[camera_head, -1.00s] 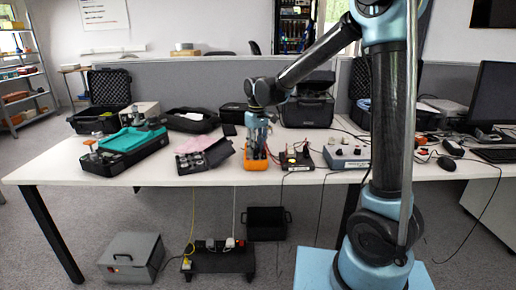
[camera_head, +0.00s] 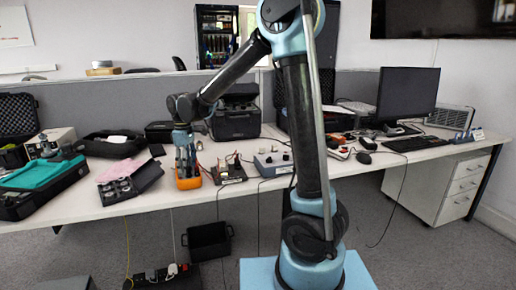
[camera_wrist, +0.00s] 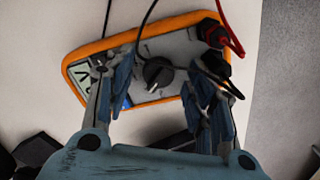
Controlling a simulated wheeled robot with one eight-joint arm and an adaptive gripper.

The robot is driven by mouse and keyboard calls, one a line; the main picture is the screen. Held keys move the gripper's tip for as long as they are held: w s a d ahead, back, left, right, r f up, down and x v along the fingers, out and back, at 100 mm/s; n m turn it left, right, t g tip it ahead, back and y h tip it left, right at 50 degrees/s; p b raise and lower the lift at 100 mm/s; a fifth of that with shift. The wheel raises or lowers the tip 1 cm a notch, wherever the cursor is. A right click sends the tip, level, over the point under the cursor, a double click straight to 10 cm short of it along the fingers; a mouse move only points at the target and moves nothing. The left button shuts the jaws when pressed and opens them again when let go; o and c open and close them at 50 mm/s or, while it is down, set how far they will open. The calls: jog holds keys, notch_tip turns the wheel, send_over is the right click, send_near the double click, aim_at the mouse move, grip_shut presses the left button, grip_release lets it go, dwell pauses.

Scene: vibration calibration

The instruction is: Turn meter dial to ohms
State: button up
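The orange-rimmed meter (camera_head: 188,183) is at the front edge of the table, below my gripper (camera_head: 185,160). In the wrist view the meter (camera_wrist: 170,20) lies face toward the camera, with its grey face, a display (camera_wrist: 82,78) at left and a round black dial (camera_wrist: 157,72) in the middle. My gripper (camera_wrist: 160,85) is open, with one finger on the left and one on the right of the dial. I see gaps between the fingers and the dial; its exact setting is too small to read. Red (camera_wrist: 213,33) and black plugs sit at the meter's right end.
Red and black leads run over and beside the meter. To its right on the table (camera_head: 70,212) stand a small dark terminal box (camera_head: 229,172) and a grey box with knobs (camera_head: 273,163). An open case of round parts (camera_head: 122,186) lies to the left.

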jog(key=n, duration=0.3)
jog(key=shift+w+d+f, duration=0.1)
jog(key=shift+w+d, duration=0.05)
notch_tip(320, 180, up, 18)
jog(key=s+d+f+m, duration=0.2)
jog(key=s+d+m, duration=0.1)
jog(key=d, duration=0.6)
jog(key=s+d+f+m, duration=0.3)
jog(key=d, duration=0.6)
jog(key=s+d+f+m+t, duration=0.1)
jog(key=s+d+f+m, duration=0.1)
jog(key=d, duration=0.8)
jog(key=shift+s+f+m, duration=0.15)
jog(key=shift+s+m, duration=0.75)
jog(key=shift+d, duration=0.1)
